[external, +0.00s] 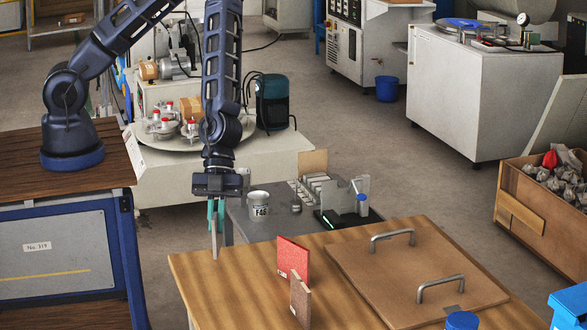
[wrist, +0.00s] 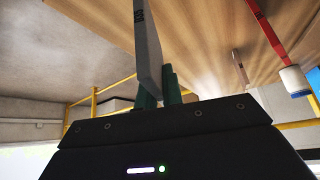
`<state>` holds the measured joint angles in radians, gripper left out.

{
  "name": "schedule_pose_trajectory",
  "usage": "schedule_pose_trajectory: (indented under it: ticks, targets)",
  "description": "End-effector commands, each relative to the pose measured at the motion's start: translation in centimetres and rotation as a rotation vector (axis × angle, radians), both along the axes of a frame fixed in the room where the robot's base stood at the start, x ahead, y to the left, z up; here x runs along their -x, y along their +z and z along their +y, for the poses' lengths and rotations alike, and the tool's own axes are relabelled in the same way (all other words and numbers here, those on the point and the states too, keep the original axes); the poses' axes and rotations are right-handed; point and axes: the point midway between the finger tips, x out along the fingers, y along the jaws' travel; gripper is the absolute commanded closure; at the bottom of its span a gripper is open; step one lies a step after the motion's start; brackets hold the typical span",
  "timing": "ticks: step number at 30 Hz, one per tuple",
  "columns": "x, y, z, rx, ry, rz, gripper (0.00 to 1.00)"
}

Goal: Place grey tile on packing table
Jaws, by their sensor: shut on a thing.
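My gripper (external: 215,222) points straight down and is shut on a grey tile (external: 214,246), which hangs upright and shows nearly edge-on. In the wrist view my gripper's green fingers (wrist: 158,92) hold the grey tile (wrist: 147,55) near one end. The tile's lower end is at the back left corner of the wooden packing table (external: 215,290). I cannot tell whether it touches the top. A red tile (external: 293,258) and a brown tile (external: 300,298) stand upright on the table, right of my gripper. The red tile also shows in the wrist view (wrist: 264,25).
A brown board (external: 390,268) with two metal handles covers the table's right part. A blue-capped thing (external: 462,320) stands at the front. Behind the table are a white tub (external: 259,203) and a small device (external: 340,200). The table's left part is bare.

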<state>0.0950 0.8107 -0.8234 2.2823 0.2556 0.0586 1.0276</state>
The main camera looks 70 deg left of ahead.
Motion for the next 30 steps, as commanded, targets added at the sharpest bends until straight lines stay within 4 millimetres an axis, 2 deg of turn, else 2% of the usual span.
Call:
schedule_pose_trajectory:
  ticks: [5,14,25,27,29,30]
  targets:
    - [0.0,-0.9,0.0,0.000,-0.001,0.000,1.00]
    - [0.0,-4.2,0.0,0.000,0.000,0.000,1.00]
    - [0.0,-4.5,0.0,0.000,-0.001,0.000,1.00]
    - [0.0,-4.5,0.0,0.000,-0.001,0.000,0.82]
    - [0.0,-4.5,0.0,0.000,-0.001,0.000,0.70]
    - [0.0,-4.5,0.0,0.000,-0.001,0.000,0.70]
